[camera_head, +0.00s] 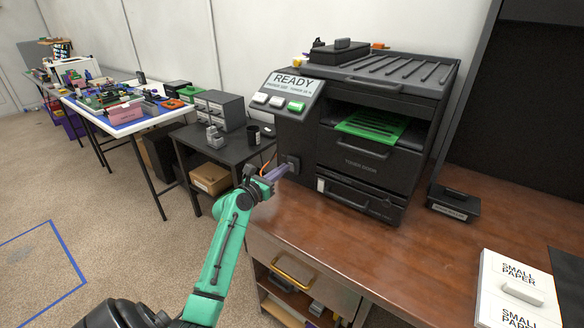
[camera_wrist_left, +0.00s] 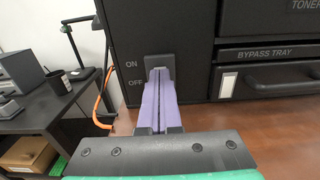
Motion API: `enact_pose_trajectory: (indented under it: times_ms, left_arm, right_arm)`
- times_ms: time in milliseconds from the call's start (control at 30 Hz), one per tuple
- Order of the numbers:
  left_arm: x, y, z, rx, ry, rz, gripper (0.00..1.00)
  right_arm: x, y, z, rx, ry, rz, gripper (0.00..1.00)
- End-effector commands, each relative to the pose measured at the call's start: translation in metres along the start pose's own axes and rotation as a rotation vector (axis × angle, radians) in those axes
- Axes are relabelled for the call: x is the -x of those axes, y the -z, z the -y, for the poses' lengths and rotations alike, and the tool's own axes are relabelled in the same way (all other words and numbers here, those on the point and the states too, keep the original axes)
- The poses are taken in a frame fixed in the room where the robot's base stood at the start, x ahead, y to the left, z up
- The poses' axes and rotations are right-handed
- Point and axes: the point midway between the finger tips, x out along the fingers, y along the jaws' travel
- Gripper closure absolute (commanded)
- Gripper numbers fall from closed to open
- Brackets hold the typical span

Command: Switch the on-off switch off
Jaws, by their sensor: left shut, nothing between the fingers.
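The on-off switch (camera_head: 293,161) is a dark plate low on the left part of the black printer's front. In the left wrist view the switch plate (camera_wrist_left: 158,61) shows beside the printed words ON, above, and OFF, below. My left gripper (camera_head: 286,169) is shut and empty, with its purple fingers pointing at the switch. In the left wrist view the fingertips (camera_wrist_left: 160,73) overlap the lower part of the plate. They hide the switch's moving part, so I cannot tell its position or whether they touch it. My right gripper is not in view.
The printer (camera_head: 362,165) stands on a brown wooden desk (camera_head: 340,245); its display reads READY. Small paper packs (camera_head: 515,290) lie at the right. An orange cable (camera_wrist_left: 103,100) hangs left of the switch. A dark side table (camera_head: 225,152) with drawers stands left.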

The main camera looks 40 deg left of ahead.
Motion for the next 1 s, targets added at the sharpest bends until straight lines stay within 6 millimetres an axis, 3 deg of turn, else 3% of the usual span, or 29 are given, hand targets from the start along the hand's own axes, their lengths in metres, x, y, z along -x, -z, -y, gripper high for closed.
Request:
enact_pose_trajectory:
  times_ms: [233, 1000]
  left_arm:
    - [-0.0001, -0.0017, 0.0001, 0.001, 0.000, -0.001, 1.00]
    - [-0.0099, -0.0005, -0.0003, 0.000, -0.001, 0.001, 1.00]
  right_arm:
    - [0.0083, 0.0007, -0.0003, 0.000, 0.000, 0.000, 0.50]
    - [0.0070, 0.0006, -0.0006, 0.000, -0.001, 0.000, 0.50]
